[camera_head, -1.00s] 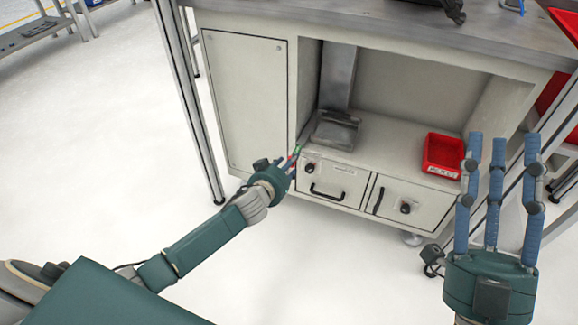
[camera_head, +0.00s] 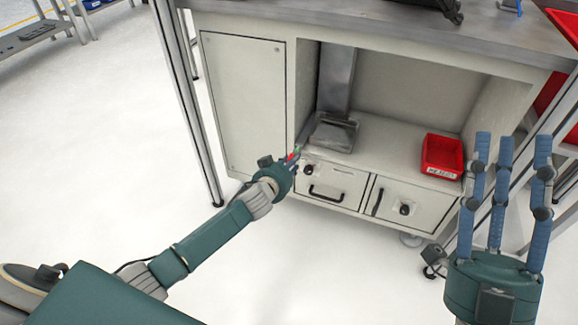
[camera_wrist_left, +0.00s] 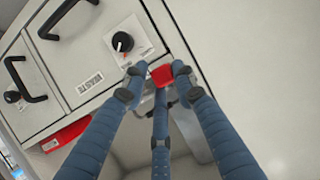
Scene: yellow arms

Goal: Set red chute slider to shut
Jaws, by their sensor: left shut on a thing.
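The red slider knob (camera_wrist_left: 162,76) sits between the fingertips of my left gripper (camera_wrist_left: 158,78), which is shut on it. In the head view my left gripper (camera_head: 285,170) is at the left front edge of the cabinet's open bay; a red part (camera_head: 292,157) and a small green mark (camera_head: 298,149) show at its fingertips. The grey metal chute (camera_head: 336,80) comes down inside the bay, right of the gripper, and widens at its lower end. The fingers hide most of the slider. My right gripper (camera_head: 509,140) is open and empty at the right, fingers raised and spread.
Two drawers (camera_head: 331,184) with black handles and knobs lie below the bay. A red bin (camera_head: 442,156) stands on the shelf at right. A closed panel (camera_head: 243,105) is at left, beside a metal post (camera_head: 188,100). The floor in front is clear.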

